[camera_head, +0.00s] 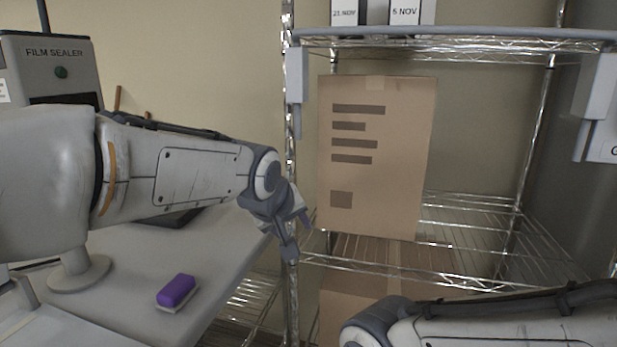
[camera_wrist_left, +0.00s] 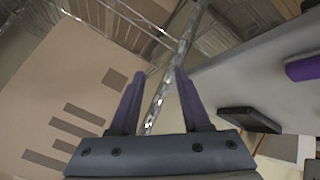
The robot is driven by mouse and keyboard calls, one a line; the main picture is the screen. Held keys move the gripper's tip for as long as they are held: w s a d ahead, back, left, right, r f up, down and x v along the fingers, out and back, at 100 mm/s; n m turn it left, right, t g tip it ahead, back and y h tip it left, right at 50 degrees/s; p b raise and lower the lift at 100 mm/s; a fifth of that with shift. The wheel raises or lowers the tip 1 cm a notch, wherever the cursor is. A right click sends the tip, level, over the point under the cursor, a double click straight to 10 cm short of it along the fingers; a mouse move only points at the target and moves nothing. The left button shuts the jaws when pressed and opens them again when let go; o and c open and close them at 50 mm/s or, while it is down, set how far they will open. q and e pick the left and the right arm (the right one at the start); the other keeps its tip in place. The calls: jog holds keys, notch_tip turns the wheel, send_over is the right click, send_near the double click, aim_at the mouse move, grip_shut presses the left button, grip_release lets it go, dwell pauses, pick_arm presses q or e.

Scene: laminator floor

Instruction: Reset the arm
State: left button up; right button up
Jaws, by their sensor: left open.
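My left arm reaches in from the left in the head view, and its gripper (camera_head: 298,238) hangs beside the front post of the wire rack. In the left wrist view the two fingers of that gripper (camera_wrist_left: 158,100) stand apart with nothing held between them. The rack post runs behind the gap between the fingers. My right arm (camera_head: 500,318) shows at the lower right of the head view, but its gripper is out of the frame.
A cardboard box (camera_head: 376,150) with dark printed bars stands on the wire rack (camera_head: 480,255), close to the left gripper. A grey table (camera_head: 125,300) at the left holds a purple-topped block (camera_head: 177,291). A film sealer (camera_head: 60,65) stands behind my left arm.

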pick_arm(q)
jog(key=s+a+f+m+g+y, duration=0.1)
jog(key=s+a+f+m+g, duration=0.15)
jog(key=s+a+f, duration=0.7)
jog(key=s+a+f+m+g+y, duration=0.25)
jog(key=s+a+f, duration=0.4)
jog(key=f, duration=0.65)
jog(key=s+d+r+m+g+h, duration=0.1)
jog(key=s+d+r+m, duration=0.2)
jog(key=s+d, duration=0.4)
jog(key=s+d+r+m+g+h, duration=0.1)
jog(key=s+d+r+m+g, duration=0.1)
jog(key=s+d, duration=0.5)
jog(key=shift+r+m, duration=0.65)
jog(key=shift+m, duration=0.35)
jog(key=shift+w, duration=0.1)
